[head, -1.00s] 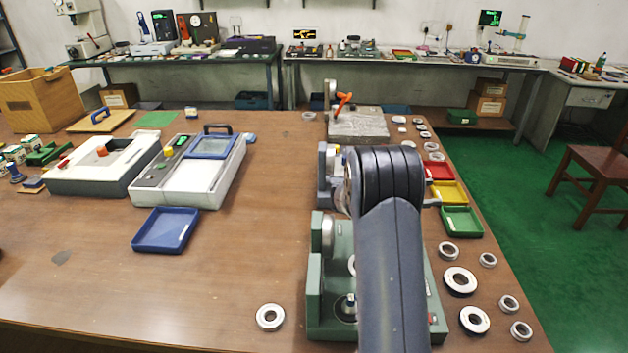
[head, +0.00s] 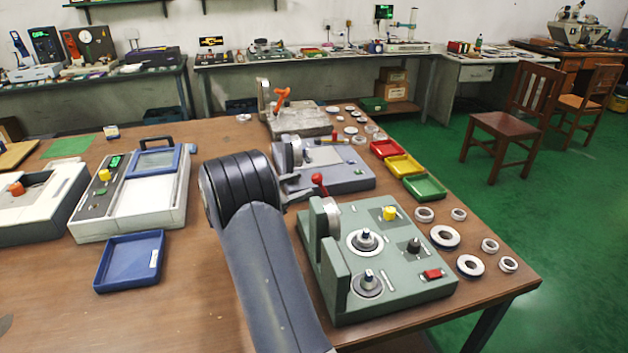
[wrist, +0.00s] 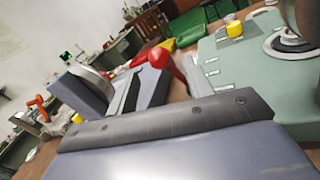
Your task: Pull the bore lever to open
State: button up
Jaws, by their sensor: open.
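A red-knobbed lever (head: 318,180) stands at the near edge of the blue-grey fixture (head: 345,170), by the back left corner of the green fixture (head: 385,255). I take it for the bore lever, but no label can be read. In the wrist view the red knob (wrist: 161,57) shows large, just beyond the gripper's dark body. My gripper (wrist: 157,75) is open, its fingers close to the knob; I cannot tell whether they touch it. In the head view my gripper is mostly hidden behind my arm. The lever's base is hidden.
A grey block with an orange lever (head: 282,97) stands farther back. Red, yellow and green trays (head: 425,187) and several steel rings (head: 444,236) line the right side. A blue tray (head: 130,262) and a white instrument (head: 135,200) are at left. Bare tabletop lies between.

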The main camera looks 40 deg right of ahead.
send_over(326, 194)
jog(key=w, duration=0.1)
jog(key=shift+w+p, duration=0.2)
jog(key=shift+p, duration=0.1)
grip_shut()
dwell(0.4)
